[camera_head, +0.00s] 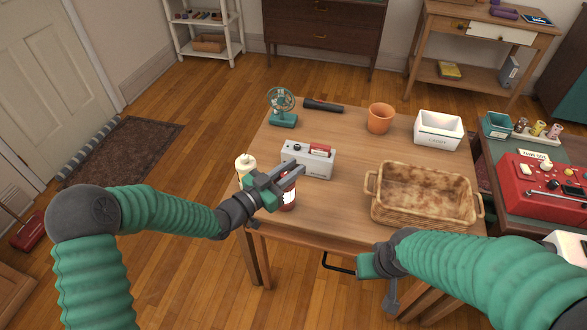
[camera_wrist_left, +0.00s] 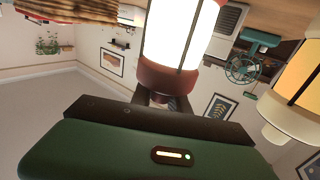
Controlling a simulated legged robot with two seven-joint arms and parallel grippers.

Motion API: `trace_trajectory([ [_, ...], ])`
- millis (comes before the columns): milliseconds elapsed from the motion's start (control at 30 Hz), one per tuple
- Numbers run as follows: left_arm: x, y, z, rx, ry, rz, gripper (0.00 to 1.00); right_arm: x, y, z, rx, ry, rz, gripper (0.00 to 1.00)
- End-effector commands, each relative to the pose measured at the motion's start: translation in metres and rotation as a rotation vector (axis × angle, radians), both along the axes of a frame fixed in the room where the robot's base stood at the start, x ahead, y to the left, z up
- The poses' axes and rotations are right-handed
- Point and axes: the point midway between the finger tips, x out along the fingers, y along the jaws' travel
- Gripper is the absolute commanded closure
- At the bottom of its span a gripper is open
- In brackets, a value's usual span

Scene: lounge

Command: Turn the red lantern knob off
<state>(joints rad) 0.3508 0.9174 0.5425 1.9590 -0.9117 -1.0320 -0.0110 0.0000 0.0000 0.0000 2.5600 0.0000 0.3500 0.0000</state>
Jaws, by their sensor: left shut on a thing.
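The red lantern (camera_head: 289,196) stands near the table's front left edge, partly hidden by my left gripper (camera_head: 298,168). In the left wrist view, which looks upside down, its panels (camera_wrist_left: 181,30) glow bright white beside its red cap (camera_wrist_left: 168,75). My left gripper (camera_wrist_left: 165,103) is shut at the end of that cap, on what seems to be the knob; the fingers hide most of it. A cream lantern (camera_head: 245,163) stands just left of it and shows warm yellow panels in the wrist view (camera_wrist_left: 301,75). My right gripper (camera_head: 372,265) is low before the table, fingers unclear.
A grey radio-like box (camera_head: 310,169) stands behind the red lantern. A teal fan (camera_head: 282,104), black flashlight (camera_head: 323,105), terracotta pot (camera_head: 380,118), white box (camera_head: 438,130) and wicker basket (camera_head: 377,212) share the table. The right side table holds a red device (camera_head: 540,172).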

Motion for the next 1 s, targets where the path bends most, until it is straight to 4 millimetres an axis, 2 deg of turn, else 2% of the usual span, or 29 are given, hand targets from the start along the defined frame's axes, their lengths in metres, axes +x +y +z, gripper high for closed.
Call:
trace_trajectory([
  [800, 0.009, 0.016, 0.001, -0.001, -0.004, 0.770, 1.00, 0.000, 0.000, -0.011, 0.000, 0.000, 0.000, 0.64],
  [1000, 0.010, 0.023, 0.001, -0.001, -0.005, 0.887, 1.00, 0.000, 0.000, -0.010, 0.000, 0.000, 0.000, 0.64],
])
